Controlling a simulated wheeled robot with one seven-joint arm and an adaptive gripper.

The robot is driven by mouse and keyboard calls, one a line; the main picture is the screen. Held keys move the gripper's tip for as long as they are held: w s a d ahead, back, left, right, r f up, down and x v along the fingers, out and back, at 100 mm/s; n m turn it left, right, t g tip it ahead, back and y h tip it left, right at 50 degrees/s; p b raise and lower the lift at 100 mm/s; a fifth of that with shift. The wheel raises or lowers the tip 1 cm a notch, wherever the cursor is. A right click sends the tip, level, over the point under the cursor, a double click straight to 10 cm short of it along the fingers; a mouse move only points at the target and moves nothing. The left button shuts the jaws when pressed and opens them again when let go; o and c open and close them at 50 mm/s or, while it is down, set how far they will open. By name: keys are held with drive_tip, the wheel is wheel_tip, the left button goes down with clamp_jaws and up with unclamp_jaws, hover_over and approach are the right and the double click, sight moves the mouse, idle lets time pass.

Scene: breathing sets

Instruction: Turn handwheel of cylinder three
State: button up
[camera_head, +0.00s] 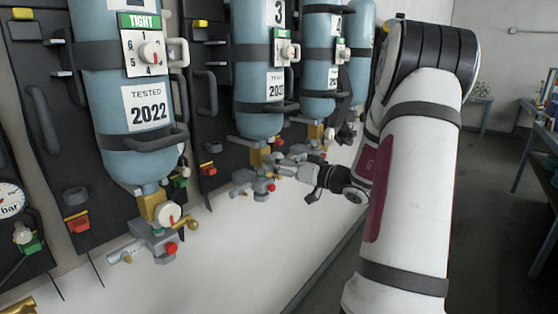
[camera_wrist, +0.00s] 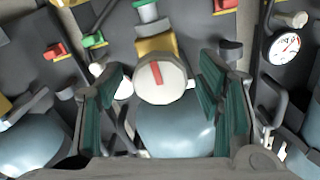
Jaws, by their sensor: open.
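Cylinder three (camera_head: 258,100) is a blue bottle with a "3" label and a "2027"-like tag, strapped upright to a dark back panel. Its brass valve (camera_head: 259,156) sits at its lower end. My gripper (camera_head: 283,166) is beside this valve, coming from the right; the handwheel is hard to make out there. In the wrist view a round white handwheel (camera_wrist: 160,82) with a red mark sits in front of a brass valve body (camera_wrist: 155,48). The open dark-green finger pads stand on both sides of it, with gaps visible. The blue cylinder (camera_wrist: 170,130) shows behind it.
A nearer cylinder (camera_head: 135,80) tagged 2022 hangs at left, with its own white handwheel (camera_head: 167,213) below. Another cylinder (camera_head: 320,70) stands beyond cylinder three. Panel handles (camera_head: 207,92) stick out nearby. A pale bench (camera_head: 250,240) lies below; a table (camera_head: 540,130) is far right.

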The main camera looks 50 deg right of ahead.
drive_tip(key=shift+w, duration=0.65)
drive_tip(key=c, duration=1.2)
drive_tip(key=shift+m, duration=0.4)
